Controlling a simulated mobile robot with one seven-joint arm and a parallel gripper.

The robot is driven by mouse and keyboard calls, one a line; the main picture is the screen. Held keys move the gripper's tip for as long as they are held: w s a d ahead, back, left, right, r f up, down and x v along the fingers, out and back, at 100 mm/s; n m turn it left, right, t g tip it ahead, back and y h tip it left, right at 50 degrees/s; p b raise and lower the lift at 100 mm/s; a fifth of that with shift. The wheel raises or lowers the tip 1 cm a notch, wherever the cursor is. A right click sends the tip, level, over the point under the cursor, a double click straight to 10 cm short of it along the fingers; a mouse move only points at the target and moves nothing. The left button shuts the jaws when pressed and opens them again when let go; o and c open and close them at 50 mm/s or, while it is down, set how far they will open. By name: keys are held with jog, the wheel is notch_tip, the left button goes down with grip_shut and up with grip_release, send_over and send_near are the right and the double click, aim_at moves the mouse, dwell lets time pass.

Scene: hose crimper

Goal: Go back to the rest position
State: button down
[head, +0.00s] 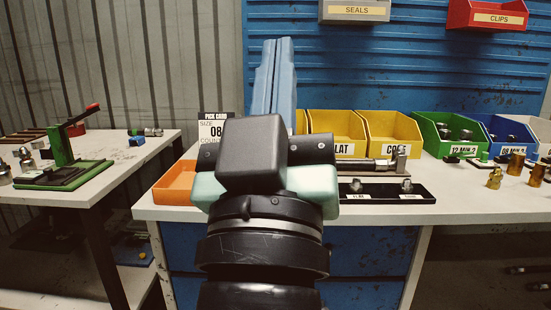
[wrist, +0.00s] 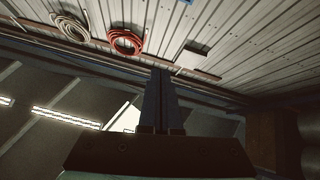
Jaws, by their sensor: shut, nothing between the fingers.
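My gripper (head: 272,75) stands in the middle of the head view, its blue fingers together and pointing up. It is raised in front of the bench, with nothing seen between the fingers. The wrist view shows the same fingers (wrist: 161,98) closed, against the wall and ceiling. My arm hides part of the bench top and some of the bins behind it.
A white-topped bench (head: 470,200) carries yellow bins (head: 392,133), a green bin (head: 446,132), a blue bin (head: 507,135), an orange tray (head: 174,184) and a black tray (head: 385,193). A side table (head: 120,150) at left holds a green press (head: 62,150).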

jog(key=s+r+m+t+y, duration=0.1)
jog(key=s+r+y, duration=0.1)
jog(key=s+r, duration=0.3)
notch_tip(320, 180, up, 31)
jog(key=p, duration=3.2)
jog(key=shift+r+p, duration=0.2)
jog(key=shift+p, duration=0.2)
